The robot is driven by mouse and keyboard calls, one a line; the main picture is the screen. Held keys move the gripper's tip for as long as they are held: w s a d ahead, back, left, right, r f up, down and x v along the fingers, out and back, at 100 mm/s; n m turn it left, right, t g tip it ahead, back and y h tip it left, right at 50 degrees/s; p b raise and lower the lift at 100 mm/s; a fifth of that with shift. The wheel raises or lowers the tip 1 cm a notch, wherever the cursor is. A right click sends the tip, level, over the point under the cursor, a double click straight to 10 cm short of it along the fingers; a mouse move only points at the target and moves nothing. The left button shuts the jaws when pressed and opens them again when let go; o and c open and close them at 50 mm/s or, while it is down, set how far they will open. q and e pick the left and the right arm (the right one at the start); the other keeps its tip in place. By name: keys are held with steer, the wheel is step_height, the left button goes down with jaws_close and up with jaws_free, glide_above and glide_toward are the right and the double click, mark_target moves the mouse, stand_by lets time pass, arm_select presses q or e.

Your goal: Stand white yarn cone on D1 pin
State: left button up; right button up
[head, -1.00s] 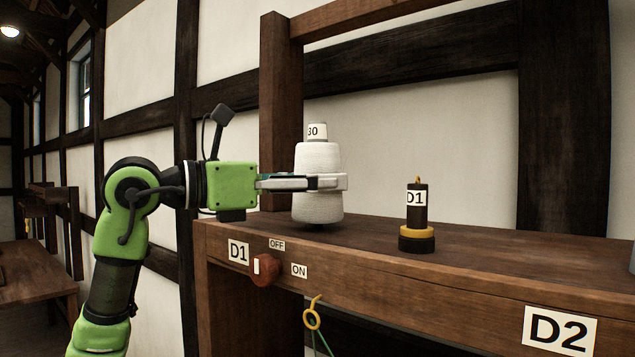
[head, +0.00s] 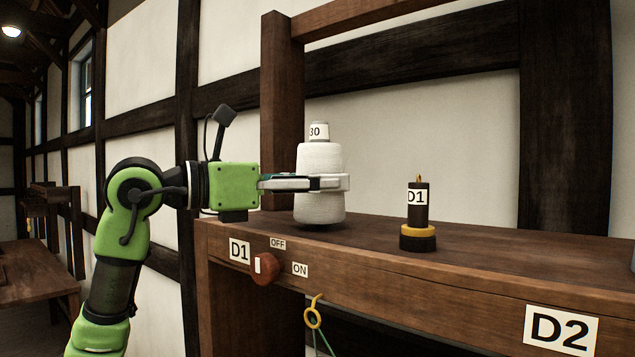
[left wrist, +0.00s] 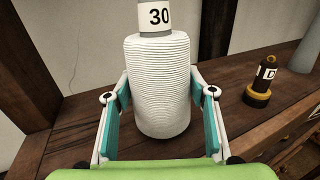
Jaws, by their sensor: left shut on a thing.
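The white yarn cone (head: 320,197) is upright, with a 30 label at its top. My left gripper (head: 335,183) is shut on its sides. The cone's base looks at or just above the shelf; I cannot tell which. In the left wrist view the cone (left wrist: 158,85) stands between the two fingers (left wrist: 158,110). The D1 pin (head: 418,212) is a dark upright post with a yellow ring and black base, bare, to the right of the cone. It also shows in the left wrist view (left wrist: 261,82). My right gripper is in neither view.
The wooden shelf (head: 370,238) is clear between cone and pin. A wooden post (head: 281,110) rises behind the cone.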

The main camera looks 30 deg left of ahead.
arm_select(q)
steer(key=shift+f+b, duration=0.4)
steer(key=shift+f, duration=0.1)
steer(key=o, duration=1)
steer(key=shift+c, duration=0.2)
steer(key=shift+s, duration=0.1)
steer(key=shift+s+a, duration=0.15)
steer(key=shift+a, duration=0.05)
steer(key=b, duration=0.3)
glide_above(268, 233)
steer(key=shift+b+v, duration=0.3)
steer(key=shift+v, duration=1.2)
